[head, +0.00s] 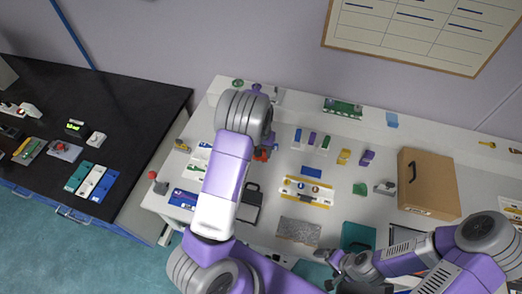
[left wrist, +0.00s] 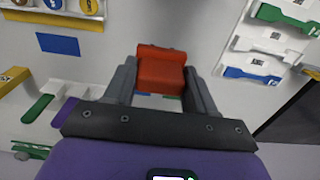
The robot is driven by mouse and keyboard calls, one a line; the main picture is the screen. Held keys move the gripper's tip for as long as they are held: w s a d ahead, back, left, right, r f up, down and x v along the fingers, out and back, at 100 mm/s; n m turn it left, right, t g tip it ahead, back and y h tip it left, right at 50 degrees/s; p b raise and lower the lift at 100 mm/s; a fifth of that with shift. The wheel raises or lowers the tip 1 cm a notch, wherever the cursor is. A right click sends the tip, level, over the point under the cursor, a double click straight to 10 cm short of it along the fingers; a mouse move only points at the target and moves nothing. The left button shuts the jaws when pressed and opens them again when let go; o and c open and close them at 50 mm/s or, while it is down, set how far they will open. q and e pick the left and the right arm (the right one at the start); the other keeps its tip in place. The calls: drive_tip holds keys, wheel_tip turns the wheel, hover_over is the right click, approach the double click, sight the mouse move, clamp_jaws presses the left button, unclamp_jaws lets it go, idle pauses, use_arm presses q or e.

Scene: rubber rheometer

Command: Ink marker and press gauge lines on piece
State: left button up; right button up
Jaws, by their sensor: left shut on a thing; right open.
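My left gripper (left wrist: 160,85) is shut on a red-orange block-shaped tool (left wrist: 161,70), probably the marker, held between its two grey fingers. In the head view the red tool (head: 263,153) shows only in part beside my left arm, which hides most of that gripper. What lies beneath the tool is mostly hidden; small blue and green bits show under it. My right gripper (head: 334,264) is open and empty near the table's front edge, by a grey speckled mat (head: 299,231). I cannot tell which object is the piece or the ink pad.
A flat blue rectangle (head: 312,172) lies behind a yellow-edged rack (head: 307,202) with round items. A cardboard box (head: 428,183) stands at the right.

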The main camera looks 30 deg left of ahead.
use_arm(q)
drive_tip(key=shift+r+p, duration=2.25)
drive_tip(key=shift+r, duration=3.75)
